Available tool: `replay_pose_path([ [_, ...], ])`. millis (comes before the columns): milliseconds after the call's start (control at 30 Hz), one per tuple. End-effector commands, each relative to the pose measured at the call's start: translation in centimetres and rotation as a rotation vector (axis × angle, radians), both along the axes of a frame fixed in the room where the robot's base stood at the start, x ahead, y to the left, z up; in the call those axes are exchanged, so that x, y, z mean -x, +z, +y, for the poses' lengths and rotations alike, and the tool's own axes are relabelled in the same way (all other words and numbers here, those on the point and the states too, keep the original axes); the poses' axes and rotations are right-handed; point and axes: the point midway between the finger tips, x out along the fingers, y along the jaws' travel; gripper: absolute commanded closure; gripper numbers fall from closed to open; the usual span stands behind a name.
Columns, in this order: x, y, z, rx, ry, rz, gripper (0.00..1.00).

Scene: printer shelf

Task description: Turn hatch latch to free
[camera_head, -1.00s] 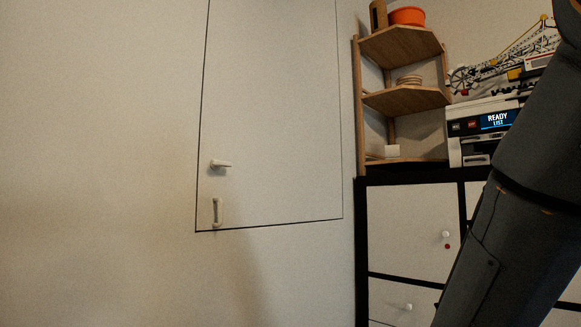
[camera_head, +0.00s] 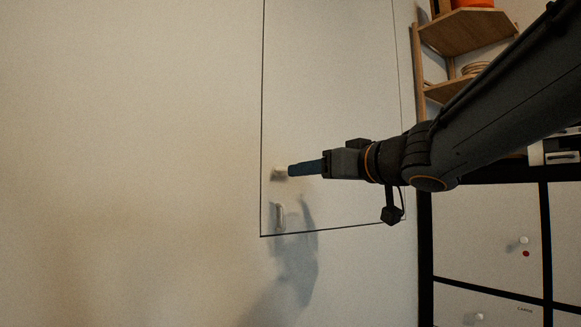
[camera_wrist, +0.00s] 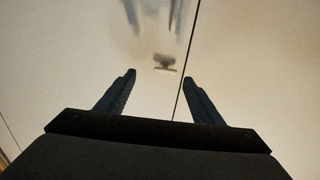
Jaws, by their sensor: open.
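The hatch (camera_head: 340,110) is a pale panel in the wall, outlined by a thin dark seam.
At the right stand a wooden corner shelf (camera_head: 465,32) and a black-framed cabinet (camera_head: 480,255) with pale doors. The wall left of the hatch is bare.

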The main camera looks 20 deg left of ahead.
Motion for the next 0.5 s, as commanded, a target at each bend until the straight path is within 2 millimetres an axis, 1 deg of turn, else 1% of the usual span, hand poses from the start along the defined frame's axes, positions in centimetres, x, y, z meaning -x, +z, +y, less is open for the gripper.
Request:
replay_pose_path([
  [33,0.5,0.7,0.6,-0.003,0.021,-0.008,0.39],
  [67,0.6,0.9,0.8,-0.004,0.030,-0.010,0.39],
  [167,0.3,1.0,1.7,-0.005,0.040,-0.011,0.39],
  [500,-3.1,0.9,5.4,-0.005,0.037,-0.010,0.39],
])
